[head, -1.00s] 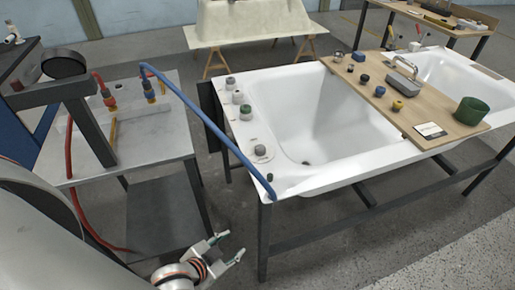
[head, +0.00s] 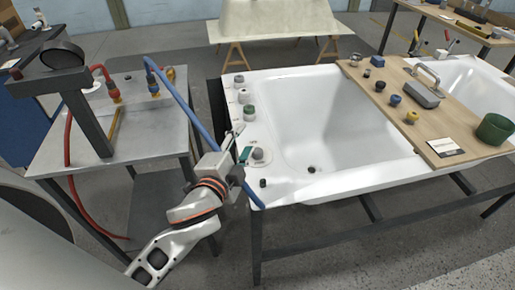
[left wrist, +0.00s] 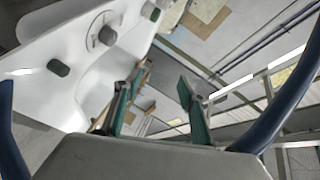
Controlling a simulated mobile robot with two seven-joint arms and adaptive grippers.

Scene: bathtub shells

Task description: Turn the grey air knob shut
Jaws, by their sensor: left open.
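A grey knob (head: 257,153) sits on a round plate on the bathtub's (head: 225,190) left rim, near the front corner. It also shows in the left wrist view (left wrist: 107,36), at the upper left on its round plate. My left gripper (head: 242,143) is open and empty, close to the left of this knob in the head view. In the left wrist view its two green-padded fingers (left wrist: 157,105) are apart with nothing between them, and the knob lies outside them. My right gripper is not in view.
Farther along the rim stand a green-topped knob (head: 248,111) and two greyish knobs (head: 244,96). A small dark knob (head: 263,183) is nearer the corner. A blue hose (head: 184,97) runs down beside my left arm. A wooden board (head: 410,120) with fittings spans the tub.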

